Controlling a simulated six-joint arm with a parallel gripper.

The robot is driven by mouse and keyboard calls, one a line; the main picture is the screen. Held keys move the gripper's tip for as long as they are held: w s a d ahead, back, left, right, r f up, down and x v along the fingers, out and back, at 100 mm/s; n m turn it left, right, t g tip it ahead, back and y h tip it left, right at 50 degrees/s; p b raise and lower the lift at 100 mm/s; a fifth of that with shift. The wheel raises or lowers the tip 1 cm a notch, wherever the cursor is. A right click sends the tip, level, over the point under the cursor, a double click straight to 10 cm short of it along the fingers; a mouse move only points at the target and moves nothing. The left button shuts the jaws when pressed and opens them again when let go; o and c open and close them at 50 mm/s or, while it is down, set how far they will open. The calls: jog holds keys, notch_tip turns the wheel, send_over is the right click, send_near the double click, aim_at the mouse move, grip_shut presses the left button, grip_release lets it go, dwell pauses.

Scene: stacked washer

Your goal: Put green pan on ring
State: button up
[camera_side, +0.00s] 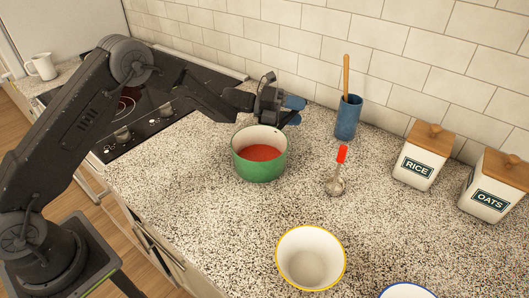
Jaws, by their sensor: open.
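The green pan (259,168) stands upright on the speckled counter and holds something red. Its inside is pale. My gripper (294,110) has blue fingertips and is open. It is at the back right of the pan, close to its rim; I cannot tell whether it touches. No handle of the pan shows clearly; one may be hidden behind my gripper. A red-lined ring (122,106) shows on the black cooktop at the left, partly hidden by my arm.
A blue holder (347,119) with a wooden utensil stands by the tiled wall. A red-handled ladle (338,177), a yellow-rimmed bowl (310,259), a blue-rimmed bowl (406,291), a RICE jar (422,160) and an OATS jar (492,190) are to the right. A white mug (42,67) is far left.

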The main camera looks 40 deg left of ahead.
grip_shut()
dwell(0.4)
